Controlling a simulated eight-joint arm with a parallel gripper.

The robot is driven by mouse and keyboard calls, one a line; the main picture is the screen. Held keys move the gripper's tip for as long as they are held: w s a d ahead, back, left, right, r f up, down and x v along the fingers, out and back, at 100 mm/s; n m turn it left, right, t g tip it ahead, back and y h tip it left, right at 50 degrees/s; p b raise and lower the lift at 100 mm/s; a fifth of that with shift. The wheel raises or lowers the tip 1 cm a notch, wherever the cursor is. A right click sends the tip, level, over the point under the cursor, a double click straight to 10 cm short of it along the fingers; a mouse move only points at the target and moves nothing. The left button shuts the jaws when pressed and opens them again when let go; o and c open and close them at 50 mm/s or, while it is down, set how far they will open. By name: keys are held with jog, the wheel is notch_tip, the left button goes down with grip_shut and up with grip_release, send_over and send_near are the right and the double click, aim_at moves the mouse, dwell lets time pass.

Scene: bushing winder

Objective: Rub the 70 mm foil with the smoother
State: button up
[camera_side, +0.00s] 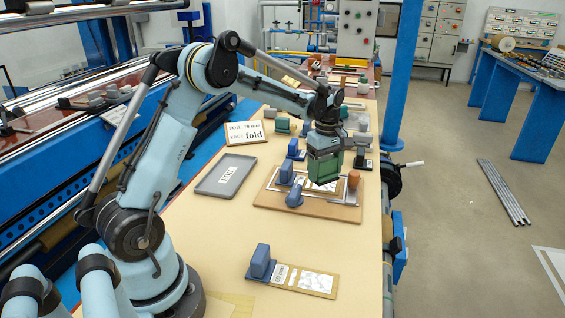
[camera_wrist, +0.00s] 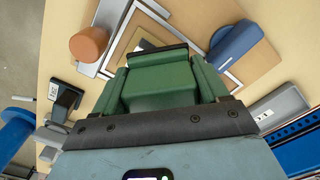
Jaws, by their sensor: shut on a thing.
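My gripper (camera_side: 323,158) is over the framed brown board (camera_side: 335,212) near the middle of the table, pointing down. In the wrist view my gripper (camera_wrist: 160,76) is shut on a green block (camera_wrist: 158,98) with a black bar along its far edge, apparently the smoother. A white, grey-veined foil sheet (camera_side: 318,185) lies inside the metal frame, partly hidden under the gripper. I cannot tell whether the block touches it. A sign (camera_side: 245,132) reads "70 mm" and "fold". A second veined sheet (camera_side: 316,282) lies on a small board at the front, beside a blue block (camera_side: 262,260).
Two blue pieces (camera_side: 286,172) (camera_side: 294,197) and an orange-brown cylinder (camera_side: 354,179) stand on the framed board. A grey tray (camera_side: 225,178) lies to its left. Several small blocks stand farther back. The table between the framed board and the front board is clear.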

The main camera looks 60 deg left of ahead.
aim_at(326, 158)
jog(key=shift+r, duration=2.45)
